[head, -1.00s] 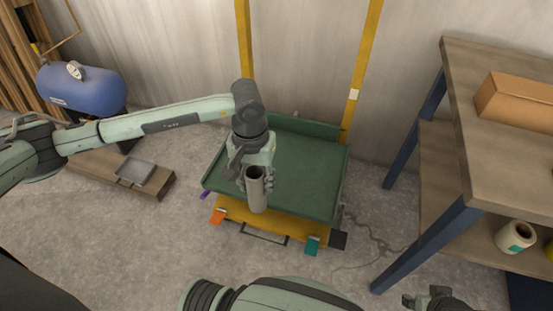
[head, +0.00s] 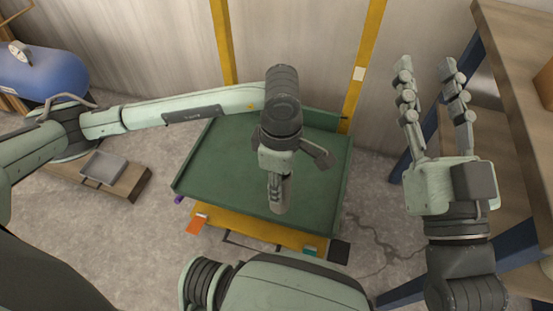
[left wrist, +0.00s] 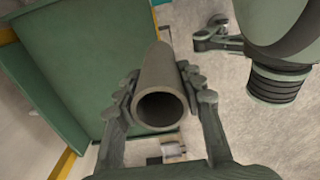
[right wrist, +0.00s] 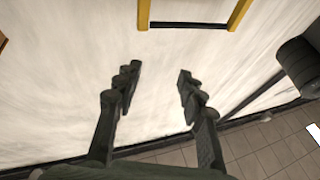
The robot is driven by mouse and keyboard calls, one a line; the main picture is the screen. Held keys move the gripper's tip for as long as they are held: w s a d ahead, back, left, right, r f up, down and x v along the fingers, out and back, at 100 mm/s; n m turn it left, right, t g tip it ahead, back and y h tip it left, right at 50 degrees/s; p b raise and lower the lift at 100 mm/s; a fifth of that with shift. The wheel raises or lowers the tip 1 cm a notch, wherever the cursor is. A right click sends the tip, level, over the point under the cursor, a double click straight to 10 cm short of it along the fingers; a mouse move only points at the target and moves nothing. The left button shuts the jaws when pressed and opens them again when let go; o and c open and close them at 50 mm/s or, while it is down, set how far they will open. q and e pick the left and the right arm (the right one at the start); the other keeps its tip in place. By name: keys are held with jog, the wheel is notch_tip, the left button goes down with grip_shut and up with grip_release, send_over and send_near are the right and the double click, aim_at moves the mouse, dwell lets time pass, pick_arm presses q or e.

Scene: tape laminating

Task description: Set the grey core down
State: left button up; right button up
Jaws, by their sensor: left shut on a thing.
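The grey core is a hollow tube held in my left gripper (left wrist: 160,95). In the left wrist view the grey core (left wrist: 161,75) lies between both fingers, its open end facing the camera. In the head view the core (head: 283,196) shows only in part below my left gripper (head: 279,178), over the green tray (head: 320,185) of the lift cart. I cannot tell whether it touches the tray. My right gripper (head: 434,85) is raised at the right with its fingers apart; the right wrist view shows nothing between them (right wrist: 158,90).
A wooden shelf with blue legs (head: 515,80) stands at the right, close to my right arm. A blue tank (head: 45,75) and a low wooden platform (head: 125,185) with a grey tray are at the left. The green tray's surface around the core is clear.

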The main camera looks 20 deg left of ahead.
pick_arm(q)
jog(key=w+a+f+b, duration=0.1)
jog(key=w+f+b, duration=0.1)
jog(key=w+f, duration=0.8)
jog(key=shift+w+f, duration=0.3)
jog(key=shift+w, duration=0.2)
pick_arm(e)
jog(key=r+t, duration=0.1)
jog(key=s+d+r+t, duration=0.1)
jog(key=r, duration=0.1)
jog(key=s+r+t, duration=0.1)
jog(key=t, duration=0.1)
jog(key=shift+s+d+r, duration=0.1)
jog(key=shift+d+r, duration=0.05)
jog(key=shift+d, duration=0.2)
pick_arm(q)
jog(key=shift+f, duration=0.1)
pick_arm(e)
jog(key=shift+y, duration=0.3)
pick_arm(q)
jog(key=shift+f+b, duration=0.1)
jog(key=shift+b, duration=0.2)
jog(key=o, duration=1.1)
pick_arm(e)
jog(key=shift+s+d+r, duration=0.1)
jog(key=shift+s+r, duration=0.05)
